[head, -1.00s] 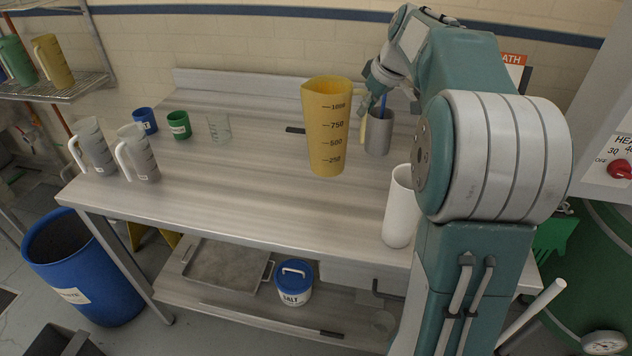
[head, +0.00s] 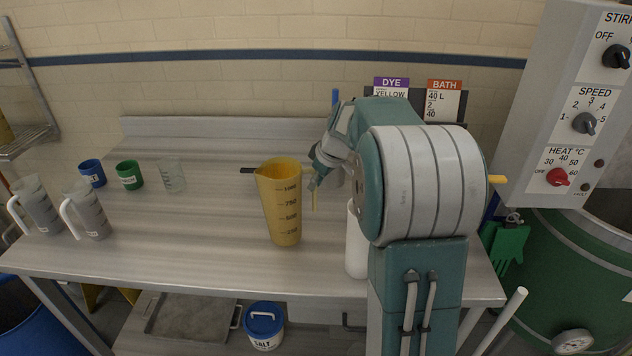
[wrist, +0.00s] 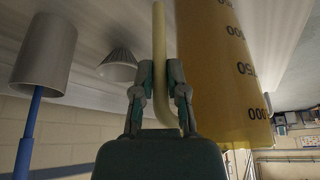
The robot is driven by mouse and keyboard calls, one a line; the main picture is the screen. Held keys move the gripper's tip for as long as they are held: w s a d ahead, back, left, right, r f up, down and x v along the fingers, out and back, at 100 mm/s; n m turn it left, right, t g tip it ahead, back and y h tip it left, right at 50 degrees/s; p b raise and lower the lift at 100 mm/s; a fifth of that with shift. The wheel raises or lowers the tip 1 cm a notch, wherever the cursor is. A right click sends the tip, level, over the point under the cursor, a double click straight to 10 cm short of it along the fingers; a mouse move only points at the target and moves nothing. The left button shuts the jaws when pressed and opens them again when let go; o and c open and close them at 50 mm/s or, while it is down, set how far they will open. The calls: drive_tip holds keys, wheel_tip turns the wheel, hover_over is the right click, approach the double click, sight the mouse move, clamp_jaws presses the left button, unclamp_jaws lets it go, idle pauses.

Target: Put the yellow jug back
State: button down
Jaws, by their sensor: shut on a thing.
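The yellow jug (head: 281,207) is translucent with black graduations. It stands upright over the middle of the steel table (head: 220,228); I cannot tell whether its base touches the top. My gripper (head: 316,183) is at the jug's right side, shut on its handle (head: 314,198). In the wrist view, which is upside down, the gripper's fingers (wrist: 158,98) pinch the pale handle (wrist: 159,40) from both sides. The jug's body (wrist: 215,75) fills the area right of the fingers there.
Two grey jugs (head: 87,210), a blue cup (head: 92,173), a green cup (head: 129,175) and a clear beaker (head: 171,175) stand on the left. A white cylinder (head: 356,245) stands near the front edge. A wire shelf (head: 30,140) is at far left. A control box (head: 580,100) is right.

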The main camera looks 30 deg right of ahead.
drive_tip(key=c, duration=0.7)
unclamp_jaws()
drive_tip(key=shift+a, duration=0.15)
drive_tip(key=v, duration=1.2)
drive_tip(key=s+a+f+m+h, duration=0.2)
drive_tip(key=s+a+m, duration=0.1)
drive_tip(key=s+a, duration=1.5)
drive_tip(key=shift+m+t, duration=0.7)
drive_tip(key=shift+m, duration=0.1)
drive_tip(key=s+a+f, duration=0.2)
drive_tip(key=s+f, duration=0.1)
drive_tip(key=s+a+f, duration=0.1)
drive_tip(key=s, duration=0.1)
drive_tip(key=shift+s+a+f, duration=0.15)
drive_tip(key=shift+s, duration=0.1)
